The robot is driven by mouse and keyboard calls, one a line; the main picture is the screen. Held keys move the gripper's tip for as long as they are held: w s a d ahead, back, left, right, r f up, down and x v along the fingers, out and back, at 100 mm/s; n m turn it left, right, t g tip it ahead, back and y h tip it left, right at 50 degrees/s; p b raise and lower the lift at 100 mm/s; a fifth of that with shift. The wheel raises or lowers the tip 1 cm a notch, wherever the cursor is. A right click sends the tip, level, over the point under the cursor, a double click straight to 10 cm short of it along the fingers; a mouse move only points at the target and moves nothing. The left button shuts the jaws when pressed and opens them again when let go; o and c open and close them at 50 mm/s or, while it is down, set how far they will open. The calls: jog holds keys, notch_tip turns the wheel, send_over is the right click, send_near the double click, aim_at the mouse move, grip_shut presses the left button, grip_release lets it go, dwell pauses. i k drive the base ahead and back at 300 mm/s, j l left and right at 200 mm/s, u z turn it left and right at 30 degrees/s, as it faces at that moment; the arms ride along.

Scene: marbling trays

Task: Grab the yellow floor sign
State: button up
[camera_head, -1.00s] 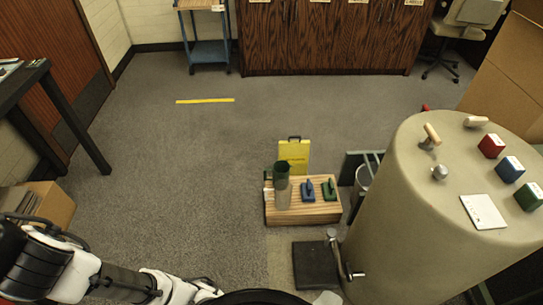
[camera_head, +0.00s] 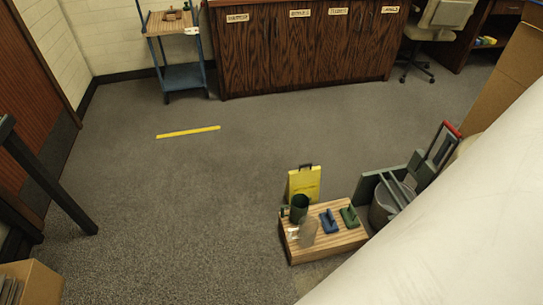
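The yellow floor sign (camera_head: 304,184) stands upright on the grey carpet, just behind a low wooden crate. It has a dark handle at its top and dark marks on its face. Its lower part is hidden by the crate and a dark green cup. My gripper does not show in the head view. A large pale smooth shape fills the lower right corner; I cannot tell what it is.
The slatted wooden crate (camera_head: 339,244) bears the green cup (camera_head: 299,207), a clear cup, a blue tool (camera_head: 328,222) and a green tool (camera_head: 349,217). A grey bucket (camera_head: 384,207) stands to its right. Open carpet (camera_head: 190,200) lies left of the sign.

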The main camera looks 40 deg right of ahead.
aim_at(307, 181)
jog(key=i+j, duration=0.1)
jog(key=i, duration=1.1)
jog(key=i+j+z, duration=0.1)
jog(key=i+z, duration=0.3)
jog(key=i+j+z, duration=0.2)
jog(key=i+z, duration=0.2)
jog(key=i, duration=0.15)
jog(key=i+z, duration=0.15)
jog(key=z, duration=0.25)
jog(key=i+j+z, duration=0.15)
jog(key=z, duration=0.2)
jog(key=i+j+z, duration=0.15)
jog(key=z, duration=0.25)
jog(key=i+j+z, duration=0.1)
jog(key=z, duration=0.25)
jog(key=i+j+z, duration=0.2)
jog(key=z, duration=0.15)
jog(key=i+j+z, duration=0.5)
jog(key=z, duration=0.25)
jog(key=j, duration=0.1)
